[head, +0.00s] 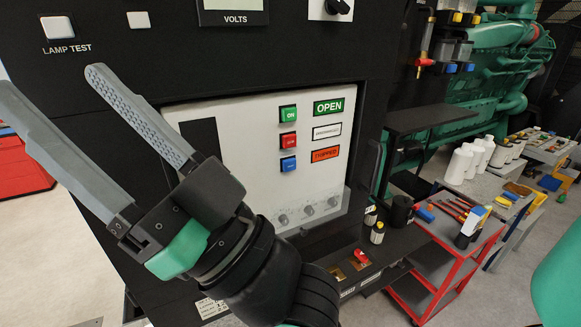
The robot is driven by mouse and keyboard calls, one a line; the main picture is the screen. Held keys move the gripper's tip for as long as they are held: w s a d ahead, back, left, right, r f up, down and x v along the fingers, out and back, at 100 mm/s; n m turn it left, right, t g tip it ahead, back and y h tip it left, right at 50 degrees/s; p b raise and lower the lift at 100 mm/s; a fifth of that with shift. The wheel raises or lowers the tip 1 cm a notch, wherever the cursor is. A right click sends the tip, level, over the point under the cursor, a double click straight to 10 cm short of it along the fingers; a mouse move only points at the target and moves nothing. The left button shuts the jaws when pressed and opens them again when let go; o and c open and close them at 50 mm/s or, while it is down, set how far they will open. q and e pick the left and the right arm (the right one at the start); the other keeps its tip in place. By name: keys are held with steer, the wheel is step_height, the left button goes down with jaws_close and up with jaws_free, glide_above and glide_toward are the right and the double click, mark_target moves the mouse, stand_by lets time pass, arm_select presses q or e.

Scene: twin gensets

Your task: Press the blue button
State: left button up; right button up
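The blue button (288,164) is the lowest of three square buttons in a column on the white panel of the dark cabinet. It shows fully, and nothing touches it in this view. My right gripper (50,86) is in front of the cabinet, left of the buttons, its arm coming up from the lower right. Its two grey fingers are spread wide apart and empty, pointing up and left, away from the blue button. My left gripper is not in view.
A green button (288,114) and a red button (288,141) sit above the blue one. Lit-style labels (327,131) are beside them. Knobs (308,210) line the panel's bottom. A red cart (432,270) with bottles and tools stands at right.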

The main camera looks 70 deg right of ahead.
jaws_close()
stand_by(1.6)
